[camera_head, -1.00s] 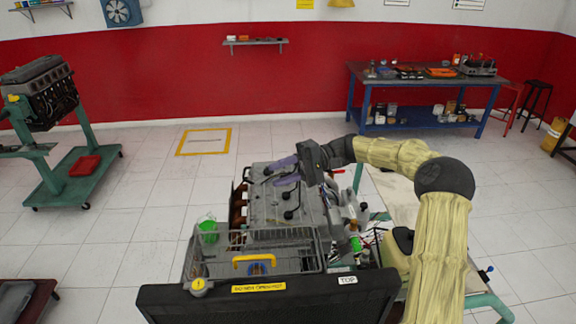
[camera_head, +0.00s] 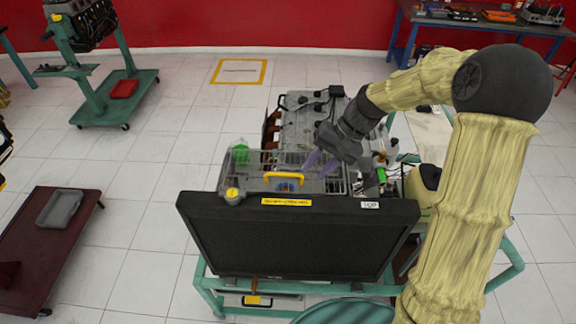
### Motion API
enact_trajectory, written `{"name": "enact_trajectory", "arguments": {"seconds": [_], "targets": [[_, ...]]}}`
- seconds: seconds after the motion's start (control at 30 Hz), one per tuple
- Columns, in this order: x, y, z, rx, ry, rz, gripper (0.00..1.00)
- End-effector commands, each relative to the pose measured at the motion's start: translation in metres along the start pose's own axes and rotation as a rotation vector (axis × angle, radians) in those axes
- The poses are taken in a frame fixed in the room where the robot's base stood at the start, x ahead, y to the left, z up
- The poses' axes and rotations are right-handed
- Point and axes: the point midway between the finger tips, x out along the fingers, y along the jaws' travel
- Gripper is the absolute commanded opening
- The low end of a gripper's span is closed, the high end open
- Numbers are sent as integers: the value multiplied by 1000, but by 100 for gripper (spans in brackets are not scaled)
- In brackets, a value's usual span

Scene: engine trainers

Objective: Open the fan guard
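The fan guard (camera_head: 330,187) is a grey slatted cage on the near end of the engine, just behind the black radiator (camera_head: 300,240). It lies flat over the fan, as far as I can see. A yellow handle (camera_head: 284,177) stands on its front part. My gripper (camera_head: 316,166) is above the right part of the guard, to the right of the handle and apart from it. Its two purple fingers point down and left with a gap between them, and they look empty. My gripper hides part of the guard's right side.
The engine block (camera_head: 308,118) extends behind the guard on a green stand (camera_head: 208,290). A round yellow cap (camera_head: 232,194) is at the left front. A green container (camera_head: 240,153) is on the left, and bottles and hoses crowd the right. Open floor lies to the left.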

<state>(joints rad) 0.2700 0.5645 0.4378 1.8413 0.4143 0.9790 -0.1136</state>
Motion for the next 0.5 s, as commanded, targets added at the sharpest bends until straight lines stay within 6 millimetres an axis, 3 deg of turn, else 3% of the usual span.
{"name": "enact_trajectory", "arguments": {"seconds": [0.1,0.33,0.5], "targets": [[-2,29,28,-3,87,166,33],[-11,81,72,-23,243,379,33],[0,119,100,-51,343,476,33]]}}
